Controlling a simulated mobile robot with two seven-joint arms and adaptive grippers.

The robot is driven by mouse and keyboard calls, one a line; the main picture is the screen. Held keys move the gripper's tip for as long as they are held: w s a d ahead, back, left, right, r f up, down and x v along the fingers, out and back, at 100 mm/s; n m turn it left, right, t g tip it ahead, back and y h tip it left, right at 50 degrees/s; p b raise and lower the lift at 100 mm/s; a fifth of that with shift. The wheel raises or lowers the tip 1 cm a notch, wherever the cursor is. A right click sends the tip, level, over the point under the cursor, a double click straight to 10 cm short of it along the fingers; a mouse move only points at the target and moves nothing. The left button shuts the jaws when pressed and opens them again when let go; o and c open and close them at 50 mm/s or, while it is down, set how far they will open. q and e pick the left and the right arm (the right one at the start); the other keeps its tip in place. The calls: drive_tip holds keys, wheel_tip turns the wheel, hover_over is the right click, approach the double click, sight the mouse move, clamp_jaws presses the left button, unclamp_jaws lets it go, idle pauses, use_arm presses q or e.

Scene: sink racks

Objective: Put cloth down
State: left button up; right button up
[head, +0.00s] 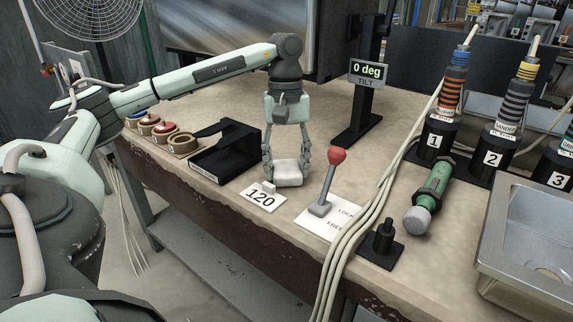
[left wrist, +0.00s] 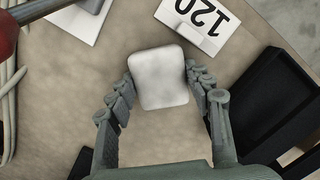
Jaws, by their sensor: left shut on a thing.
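The cloth (head: 287,173) is a small white folded pad. My left gripper (head: 286,168) points down over the table and is shut on the cloth, low near the tabletop, behind the card marked 120. In the left wrist view the cloth (left wrist: 158,78) sits between the two fingers of my left gripper (left wrist: 160,82), which touch its sides. I cannot tell whether the cloth touches the table. My right gripper does not show.
A black open tray (head: 225,150) stands left of the gripper. The 120 card (head: 262,196) lies in front. A red-knobbed lever (head: 329,180) stands close on the right, with cables (head: 352,245) beyond. A green tool (head: 431,192) and a metal sink (head: 535,235) are further right.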

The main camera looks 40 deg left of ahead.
sight(286, 164)
use_arm(q)
drive_tip(key=shift+f, duration=0.15)
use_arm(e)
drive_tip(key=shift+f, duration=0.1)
use_arm(q)
drive_tip(key=o, duration=1)
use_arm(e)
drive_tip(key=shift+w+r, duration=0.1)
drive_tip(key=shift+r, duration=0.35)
use_arm(q)
drive_tip(key=shift+r, duration=0.3)
drive_tip(key=r, duration=0.3)
drive_tip(key=r+p, duration=0.1)
drive_tip(key=r, duration=0.4)
drive_tip(key=shift+w+a+r, duration=0.3)
drive_tip(key=shift+w+a, duration=0.05)
drive_tip(key=shift+a, duration=0.05)
drive_tip(key=r+p, duration=0.2)
drive_tip(key=r, duration=0.1)
drive_tip(key=shift+w+a, duration=0.1)
drive_tip(key=shift+a, duration=0.1)
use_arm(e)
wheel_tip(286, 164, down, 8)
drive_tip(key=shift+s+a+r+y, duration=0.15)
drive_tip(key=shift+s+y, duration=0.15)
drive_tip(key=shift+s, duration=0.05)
